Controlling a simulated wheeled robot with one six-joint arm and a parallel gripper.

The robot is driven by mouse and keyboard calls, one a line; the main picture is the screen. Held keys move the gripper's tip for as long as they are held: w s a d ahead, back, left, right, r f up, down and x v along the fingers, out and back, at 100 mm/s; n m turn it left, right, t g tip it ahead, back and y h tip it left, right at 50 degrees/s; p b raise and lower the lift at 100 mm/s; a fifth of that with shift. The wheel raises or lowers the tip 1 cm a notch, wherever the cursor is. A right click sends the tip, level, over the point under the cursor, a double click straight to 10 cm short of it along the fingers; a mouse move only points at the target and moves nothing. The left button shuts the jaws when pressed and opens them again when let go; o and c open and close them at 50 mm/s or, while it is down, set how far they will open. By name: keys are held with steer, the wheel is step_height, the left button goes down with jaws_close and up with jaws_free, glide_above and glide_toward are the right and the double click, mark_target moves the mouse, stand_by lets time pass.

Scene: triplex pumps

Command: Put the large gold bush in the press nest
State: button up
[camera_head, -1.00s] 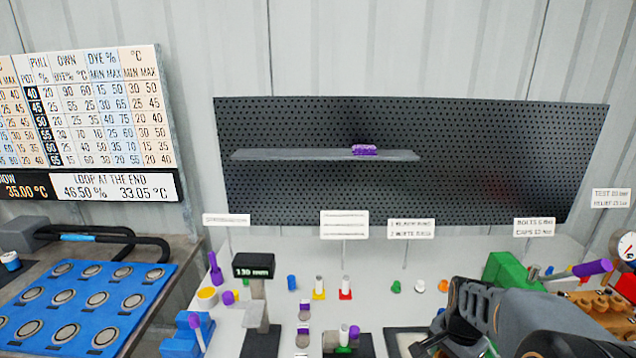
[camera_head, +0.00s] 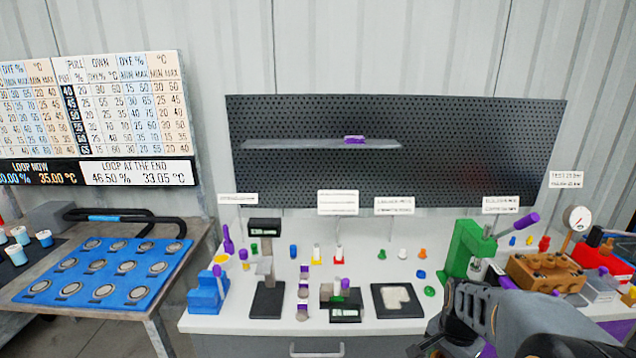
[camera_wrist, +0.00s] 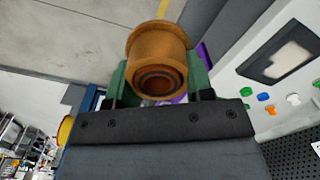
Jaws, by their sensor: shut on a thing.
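The large gold bush (camera_wrist: 158,48), a flanged ring with a dark bore, sits between the green fingers of my gripper (camera_wrist: 158,78) in the wrist view. The gripper is shut on it. In the head view my dark arm fills the lower right, and the bush cannot be made out there. A green press (camera_head: 466,250) with a purple-tipped lever stands at the right of the white bench, behind my arm. Its lower part is partly covered by my arm, so I cannot make out the nest. The held bush is apart from the press.
A brown block (camera_head: 545,273) and a gauge (camera_head: 577,219) stand right of the press. A black-framed pad (camera_head: 398,300), a dark-based stand (camera_head: 267,298) and several small coloured parts occupy the white bench (camera_head: 225,322). A blue tray (camera_head: 105,270) lies on the left table.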

steer(key=shift+w+d+n, duration=0.1)
steer(key=shift+w+n, duration=0.4)
steer(key=shift+w, duration=0.1)
steer(key=w+a+f+n, duration=0.2)
steer(key=w+f+n, duration=0.5)
steer(key=w, duration=0.1)
steer(key=a+f+n, duration=0.3)
steer(key=a+f, duration=0.5)
steer(key=f, duration=0.3)
steer(key=shift+s+a+f+n, duration=0.2)
steer(key=shift+s+a+n, duration=0.15)
steer(key=shift+n, duration=0.05)
